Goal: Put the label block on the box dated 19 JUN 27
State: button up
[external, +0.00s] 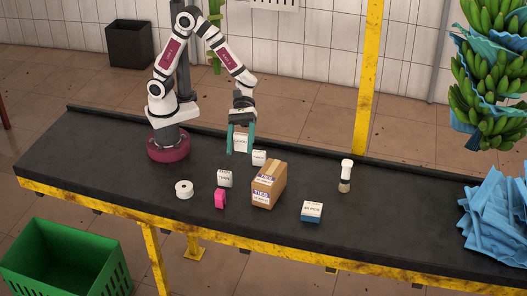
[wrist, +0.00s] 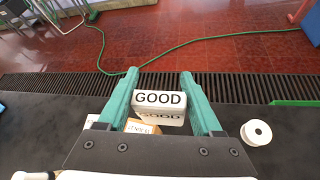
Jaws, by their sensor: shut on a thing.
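My gripper (external: 240,138) is shut on a white block (external: 240,143) and holds it above the belt. In the wrist view my gripper (wrist: 160,100) has green fingers on either side of this block (wrist: 160,100), which reads GOOD on its top and on a lower face. A brown cardboard box (external: 268,187) with printed white and purple labels stands on the belt, right of and nearer the camera than my gripper. Its date is too small to read. Part of a brown box (wrist: 153,127) shows behind the held block in the wrist view.
Two white printed blocks (external: 224,178) (external: 259,157) stand near the box. A white roll (external: 184,189), a pink object (external: 220,198), a blue-white box (external: 312,212) and a white-capped bottle (external: 345,177) also stand on the belt (external: 400,215). Blue sheeting (external: 495,215) lies at the right end.

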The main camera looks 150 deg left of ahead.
jog(key=a+f, duration=0.2)
jog(key=a, duration=0.1)
jog(key=a+f, duration=0.2)
jog(key=a, duration=0.2)
jog(key=a+f, duration=0.2)
jog(key=a, duration=0.1)
jog(key=shift+w+a+f, duration=0.15)
jog(key=shift+a+f, duration=0.05)
jog(key=shift+a, duration=0.1)
notch_tip(320, 180, down, 4)
jog(key=shift+a+f, duration=0.1)
jog(key=o, duration=1.4)
jog(key=shift+c, duration=0.2)
